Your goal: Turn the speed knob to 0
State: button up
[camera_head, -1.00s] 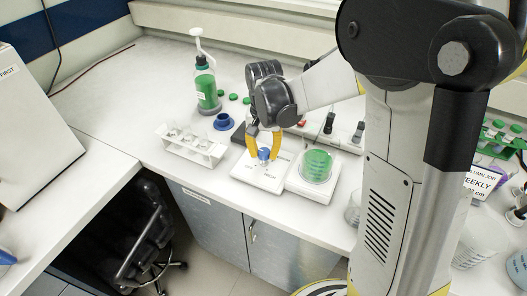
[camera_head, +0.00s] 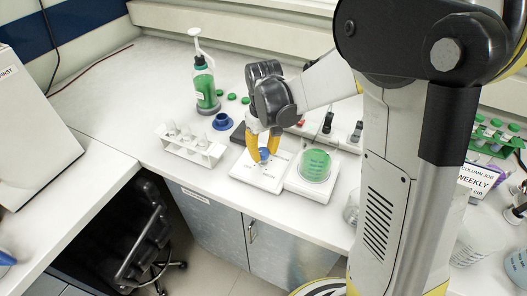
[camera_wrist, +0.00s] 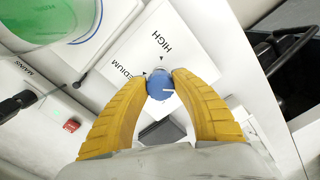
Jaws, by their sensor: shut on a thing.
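The speed knob (camera_wrist: 158,88) is blue with a white pointer line, on a white plate printed HIGH and MEDIUM. In the wrist view the line points to the right, away from both words. A 0 mark cannot be made out. My gripper (camera_wrist: 161,76) has its two yellow fingers shut on opposite sides of the knob. In the head view the knob (camera_head: 264,154) stands on a low white box (camera_head: 258,182) near the counter's front edge, with my gripper (camera_head: 263,151) reaching down from above it.
A white unit with a green-filled dish (camera_head: 315,165) stands right beside the box. A white rack (camera_head: 189,150) with small cups, a blue ring (camera_head: 222,122) and a green pump bottle (camera_head: 205,88) stand to the left. A switched socket strip (camera_head: 330,130) lies behind.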

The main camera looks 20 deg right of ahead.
aim_at(264, 152)
dwell(0.4)
jog(key=o, duration=1.2)
notch_tip(264, 152, up, 12)
jog(key=shift+s, duration=0.1)
